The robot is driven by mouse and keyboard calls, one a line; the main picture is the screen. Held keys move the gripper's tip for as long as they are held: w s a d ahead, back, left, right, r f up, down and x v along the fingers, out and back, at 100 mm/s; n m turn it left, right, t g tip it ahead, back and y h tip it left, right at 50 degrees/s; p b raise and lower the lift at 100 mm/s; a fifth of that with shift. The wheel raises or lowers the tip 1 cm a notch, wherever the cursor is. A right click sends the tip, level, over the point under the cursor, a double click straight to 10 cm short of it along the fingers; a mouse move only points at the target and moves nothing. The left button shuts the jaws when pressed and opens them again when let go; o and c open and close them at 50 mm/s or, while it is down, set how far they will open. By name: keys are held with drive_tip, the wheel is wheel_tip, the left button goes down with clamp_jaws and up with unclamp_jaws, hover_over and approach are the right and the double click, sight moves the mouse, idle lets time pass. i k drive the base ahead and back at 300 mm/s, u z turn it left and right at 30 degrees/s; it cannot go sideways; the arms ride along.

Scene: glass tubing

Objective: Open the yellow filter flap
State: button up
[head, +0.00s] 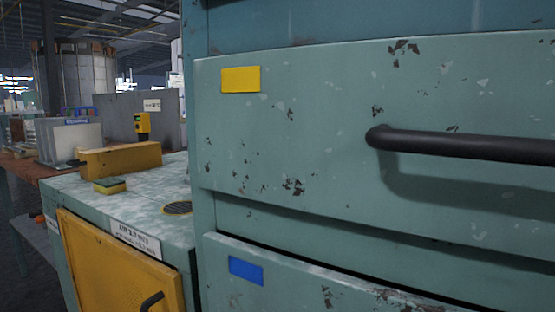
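A yellow flap (112,268) sits in the front face of a teal cabinet at the lower left of the head view. It looks shut within its frame. A black handle (152,301) shows near its lower right corner, cut by the bottom edge of the picture. A white label (135,239) with dark text is above the flap. The lower part of the flap is out of view. My gripper is not in view.
A large worn teal drawer front (310,120) with a black bar handle (465,146) and a yellow tag (241,80) fills the right side, close by. Below it is another drawer (310,290) with a blue tag. A yellow block (121,160) and small sponge-like block (109,186) rest on the cabinet top.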

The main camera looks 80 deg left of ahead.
sight(113, 161)
drive_tip(key=u, duration=4.2)
drive_tip(key=i, duration=0.35)
drive_tip(key=u, duration=1)
drive_tip(key=i, duration=2.05)
drive_tip(key=z, duration=0.9)
